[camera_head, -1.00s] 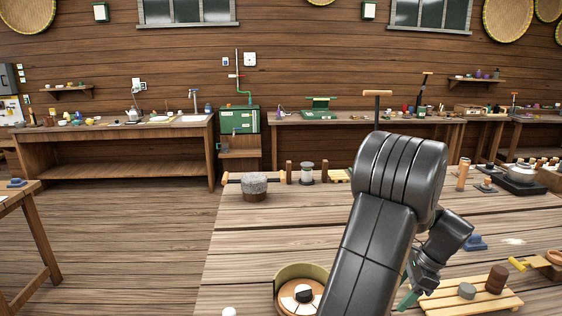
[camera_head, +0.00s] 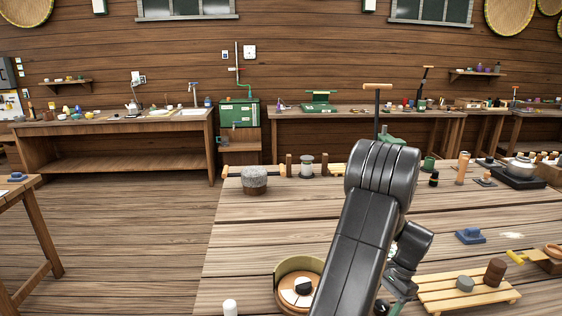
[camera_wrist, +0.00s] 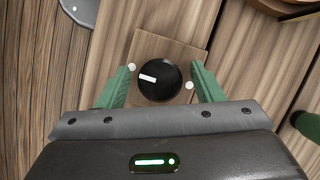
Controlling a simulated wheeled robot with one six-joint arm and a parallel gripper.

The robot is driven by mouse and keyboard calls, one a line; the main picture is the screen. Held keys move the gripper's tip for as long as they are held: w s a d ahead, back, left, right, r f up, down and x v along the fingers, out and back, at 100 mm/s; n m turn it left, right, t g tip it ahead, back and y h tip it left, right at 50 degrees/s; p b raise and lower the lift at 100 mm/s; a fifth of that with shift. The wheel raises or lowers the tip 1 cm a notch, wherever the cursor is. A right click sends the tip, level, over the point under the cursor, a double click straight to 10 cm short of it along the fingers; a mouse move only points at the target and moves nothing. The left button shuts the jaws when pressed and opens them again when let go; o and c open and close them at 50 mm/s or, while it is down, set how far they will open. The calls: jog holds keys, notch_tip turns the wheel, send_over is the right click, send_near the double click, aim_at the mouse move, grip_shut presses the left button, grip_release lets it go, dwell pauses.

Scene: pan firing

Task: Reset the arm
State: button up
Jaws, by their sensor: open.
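My gripper (camera_wrist: 160,77) is open in the wrist view. Its two green fingers stand on either side of a round black knob (camera_wrist: 158,92) with a white mark. The knob sits on a square wooden base (camera_wrist: 168,45). A gap shows between the knob and the fingers, and nothing is held. In the head view my dark arm reaches over the workbench (camera_head: 300,225). My gripper (camera_head: 392,304) is low there, left of a slatted wooden rack, and its fingertips are hard to make out. I cannot pick out the knob in the head view.
The slatted rack (camera_head: 440,296) holds a grey and a brown piece. A round wooden container (camera_head: 300,264) with a curved rim stands left of my arm. A stone-topped block (camera_head: 254,176) stands at the back left. The left middle of the bench is clear.

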jog(key=n+g+h, duration=0.1)
jog(key=n, duration=0.2)
jog(key=n+g+h, duration=0.1)
jog(key=n, duration=0.3)
jog(key=shift+w+a, duration=0.1)
jog(key=n, duration=0.2)
jog(key=n+h+b, duration=0.1)
jog(key=n, duration=0.1)
jog(key=shift+g+h, duration=0.3)
jog(key=n+h, duration=0.1)
jog(key=n, duration=0.2)
jog(key=shift+b, duration=0.4)
jog(key=shift+n, duration=0.3)
jog(key=shift+a, duration=0.1)
